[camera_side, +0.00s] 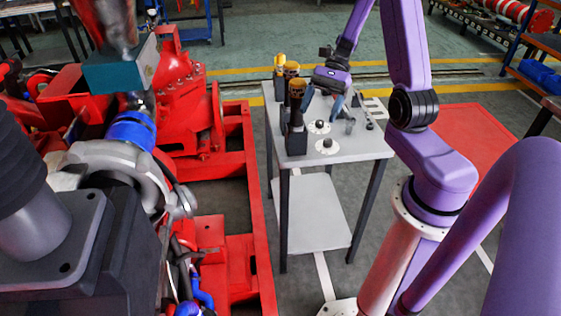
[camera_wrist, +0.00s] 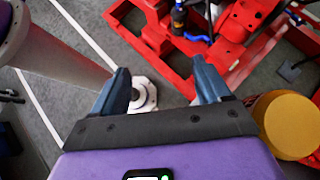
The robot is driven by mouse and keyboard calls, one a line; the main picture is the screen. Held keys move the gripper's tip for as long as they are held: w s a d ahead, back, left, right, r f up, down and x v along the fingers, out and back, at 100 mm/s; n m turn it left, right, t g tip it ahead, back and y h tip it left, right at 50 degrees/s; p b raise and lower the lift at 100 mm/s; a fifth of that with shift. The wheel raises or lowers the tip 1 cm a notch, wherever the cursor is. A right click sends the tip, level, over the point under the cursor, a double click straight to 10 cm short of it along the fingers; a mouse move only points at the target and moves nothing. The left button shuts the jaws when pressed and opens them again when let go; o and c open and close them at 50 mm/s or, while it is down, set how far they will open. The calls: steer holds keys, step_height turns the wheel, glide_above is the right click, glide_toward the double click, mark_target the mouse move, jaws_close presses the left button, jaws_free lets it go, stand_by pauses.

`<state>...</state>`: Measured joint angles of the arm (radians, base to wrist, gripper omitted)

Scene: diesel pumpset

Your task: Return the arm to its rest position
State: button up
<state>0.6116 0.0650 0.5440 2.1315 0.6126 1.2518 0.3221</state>
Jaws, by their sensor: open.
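My gripper (camera_side: 321,104) is at the upper middle of the side view, above the far part of the small grey table (camera_side: 352,150). Its two blue fingers are spread apart with nothing seen between them. My purple arm reaches in from the right side of the side view.
Dark holders with amber-topped parts (camera_side: 297,88) stand at the table's left edge, close to my gripper. White discs with dark knobs (camera_side: 327,146) lie on the tabletop. The red pumpset frame (camera_side: 262,230) is left. A yellow round top (camera_wrist: 288,124) is near my gripper's right.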

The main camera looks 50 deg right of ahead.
steer(key=s+a+r+n+h, duration=0.3)
steer(key=s+a+n+h, duration=0.2)
steer(key=n, duration=0.9)
steer(key=s+a+r+n+t+h, duration=0.1)
steer(key=s+a+r+n+h, duration=0.3)
steer(key=s+a+n, duration=0.8)
steer(key=n, duration=0.3)
steer(key=shift+s+a+h, duration=0.3)
steer(key=shift+h, duration=0.1)
